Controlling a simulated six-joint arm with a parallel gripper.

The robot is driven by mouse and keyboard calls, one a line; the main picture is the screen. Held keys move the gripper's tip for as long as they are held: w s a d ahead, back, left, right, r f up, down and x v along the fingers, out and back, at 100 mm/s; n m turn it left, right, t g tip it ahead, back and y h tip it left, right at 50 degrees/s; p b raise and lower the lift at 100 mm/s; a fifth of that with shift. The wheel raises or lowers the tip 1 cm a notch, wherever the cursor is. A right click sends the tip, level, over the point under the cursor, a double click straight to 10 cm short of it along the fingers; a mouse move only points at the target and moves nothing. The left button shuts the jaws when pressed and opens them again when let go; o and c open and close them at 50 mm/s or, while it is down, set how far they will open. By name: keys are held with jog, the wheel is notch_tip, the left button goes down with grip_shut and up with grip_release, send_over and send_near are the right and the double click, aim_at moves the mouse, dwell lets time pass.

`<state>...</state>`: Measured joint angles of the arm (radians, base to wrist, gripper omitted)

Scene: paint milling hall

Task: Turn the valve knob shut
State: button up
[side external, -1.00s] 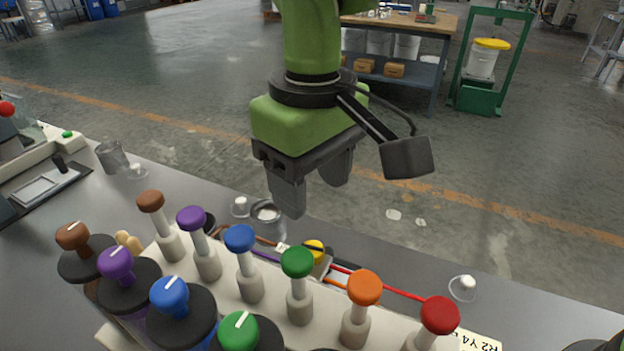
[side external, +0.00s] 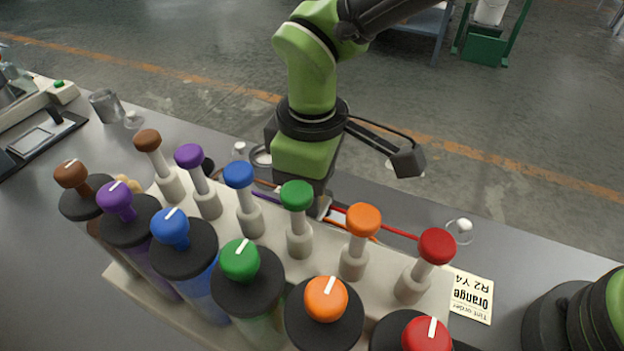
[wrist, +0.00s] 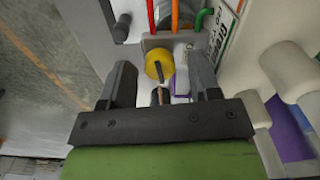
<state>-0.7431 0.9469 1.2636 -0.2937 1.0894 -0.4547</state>
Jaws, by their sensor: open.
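A yellow knob (wrist: 157,66) with a dark pointer on it is on a grey block (wrist: 180,42) in the wrist view. My gripper (wrist: 160,62) is open, with one dark finger on each side of the knob. A gap shows between each finger and the knob, and I cannot tell whether either touches it. In the side view my green wrist (side external: 306,155) is low behind the row of pumps; the fingertips and the yellow knob are hidden there.
Several canisters with coloured knobs, such as the green one (side external: 240,260), stand in front of pumps with coloured tops (side external: 296,196). A tint order card (side external: 470,295) lies to their right. Red and orange tubes (wrist: 175,12) run to the block.

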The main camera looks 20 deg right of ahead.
jog(key=shift+f, duration=0.25)
jog(key=shift+c, duration=0.3)
jog(key=c, duration=0.9)
jog(key=shift+m, duration=0.8)
jog(key=o, duration=1)
jog(key=shift+c, duration=0.2)
notch_tip(320, 180, up, 10)
